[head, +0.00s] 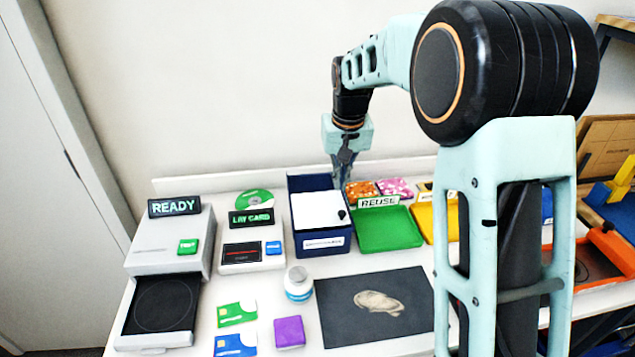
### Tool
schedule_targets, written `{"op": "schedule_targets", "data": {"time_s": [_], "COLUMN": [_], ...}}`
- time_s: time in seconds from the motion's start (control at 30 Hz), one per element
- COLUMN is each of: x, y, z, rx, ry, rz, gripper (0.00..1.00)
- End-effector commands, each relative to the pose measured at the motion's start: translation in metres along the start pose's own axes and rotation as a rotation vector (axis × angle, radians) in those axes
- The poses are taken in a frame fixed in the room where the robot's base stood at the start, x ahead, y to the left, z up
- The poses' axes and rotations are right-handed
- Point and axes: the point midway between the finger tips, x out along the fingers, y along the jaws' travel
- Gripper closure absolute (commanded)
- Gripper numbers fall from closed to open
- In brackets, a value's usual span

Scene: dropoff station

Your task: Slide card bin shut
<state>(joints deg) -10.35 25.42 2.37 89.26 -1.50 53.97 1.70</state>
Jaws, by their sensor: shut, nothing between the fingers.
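The card bin appears to be the dark blue box (322,243) on the white table, with a pale label on its front too small to read. A white panel (312,209) covers much of its top, with a small dark knob (341,214) near its right edge. A dark blue strip shows behind the panel; I cannot tell whether it is an opening. My gripper (344,179) is shut and empty, pointing down at the bin's back right corner. I cannot tell whether it touches the bin.
A READY machine (174,231) and a LAY CARD reader (240,255) stand left of the bin. The green REUSE tray (388,232) is close on its right. A white jar (298,283), cards (236,313) and a dark mat (340,325) lie in front.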

Motion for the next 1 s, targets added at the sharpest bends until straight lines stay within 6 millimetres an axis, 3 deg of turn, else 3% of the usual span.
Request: {"op": "schedule_targets", "data": {"time_s": [0.13,0.27,0.43,0.6,0.8,1.0], "x": [0.001,-0.001,-0.013,-0.036,-0.058,-0.054], "y": [0.000,0.000,0.003,0.001,-0.003,-0.004], "z": [0.000,0.001,0.007,0.016,0.022,0.026], "rx": [0.000,0.027,0.234,0.520,0.736,0.787], "ry": [0.000,-0.008,-0.065,-0.135,-0.179,-0.192], "rz": [0.000,0.001,0.019,0.047,0.073,0.079], "gripper": [1.00,0.86,0.68,0.68,0.68,0.68]}}
